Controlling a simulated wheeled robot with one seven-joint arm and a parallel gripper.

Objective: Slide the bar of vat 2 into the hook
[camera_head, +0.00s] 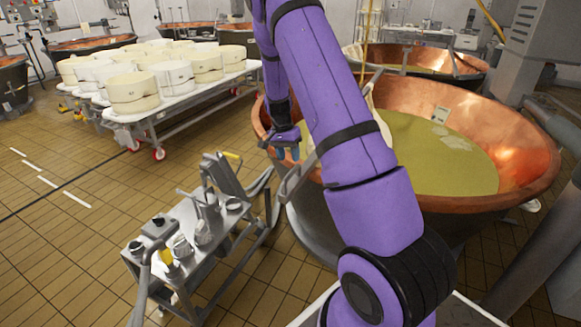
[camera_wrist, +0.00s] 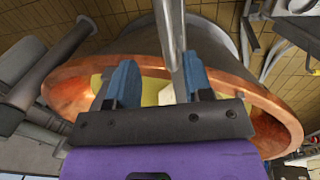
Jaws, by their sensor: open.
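The large copper vat (camera_head: 530,160) with yellowish liquid stands at the right of the head view; its rim also shows in the wrist view (camera_wrist: 75,85). My gripper (camera_head: 288,152) is at the vat's left rim, its blue fingers pointing down. In the wrist view the gripper (camera_wrist: 158,62) is open. A grey metal bar (camera_wrist: 171,40) runs from the top edge to between the fingers, closer to the right finger. In the head view a grey metal piece (camera_head: 297,178) sits below the gripper at the rim. I cannot make out the hook. My arm hides part of the vat.
A metal trolley with tools (camera_head: 200,225) stands left of the vat, close to it. A white table (camera_head: 150,112) with several round cheese moulds stands behind at the left. Another copper vat (camera_head: 415,60) is behind. The tiled floor at the left is clear.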

